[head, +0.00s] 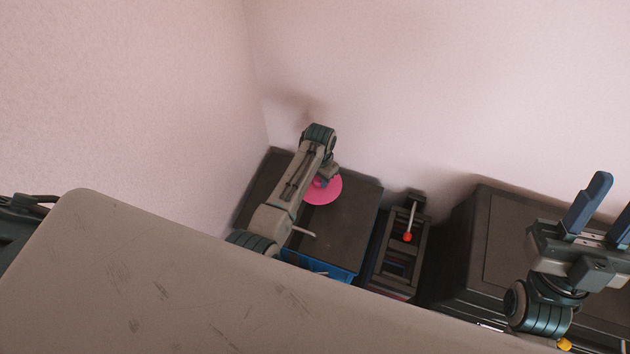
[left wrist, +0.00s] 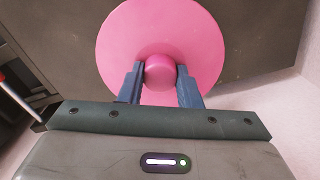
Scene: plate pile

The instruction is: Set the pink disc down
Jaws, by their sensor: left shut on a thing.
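The pink disc (head: 325,190) is over the dark top of a blue-sided cabinet (head: 341,222) in the head view. It also fills the upper middle of the left wrist view (left wrist: 122,42), with a round pink knob (left wrist: 160,74) at its centre. My left gripper (left wrist: 161,80) has its two blue fingers on either side of the knob and is shut on it. Whether the disc touches the cabinet top cannot be told. My right gripper (head: 606,215) is at the right of the head view, with its blue fingers apart and nothing between them.
A narrow rack (head: 420,245) with a red-tipped rod (head: 408,237) stands just right of the cabinet. A large dark box (head: 480,240) is farther right. Pink walls close in behind and at left. A grey-brown surface (head: 180,275) fills the foreground.

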